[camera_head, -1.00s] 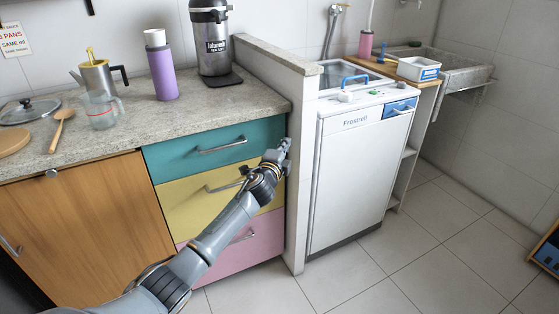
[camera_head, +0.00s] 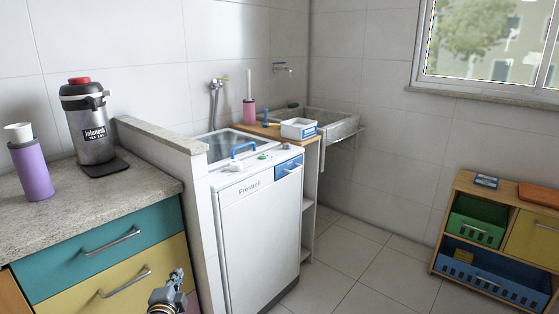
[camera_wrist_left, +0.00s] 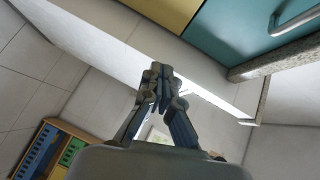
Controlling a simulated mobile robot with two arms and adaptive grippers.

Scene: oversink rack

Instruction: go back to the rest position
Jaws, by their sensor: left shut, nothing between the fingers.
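My left gripper (camera_head: 176,280) shows at the bottom of the head view, in front of the yellow drawer (camera_head: 120,279) and below the teal drawer (camera_head: 100,245). In the left wrist view the left gripper's fingers (camera_wrist_left: 157,82) are together with nothing between them. The fingers look clear of the drawer fronts in that view. My right gripper is in neither view.
A grey counter (camera_head: 130,195) holds a flask (camera_head: 90,125) and a purple bottle (camera_head: 31,170). A low wall (camera_head: 160,135) and a white washing machine (camera_head: 258,225) stand to the right. A shelf with bins (camera_head: 450,205) is at far right. The tiled floor (camera_head: 370,265) between is clear.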

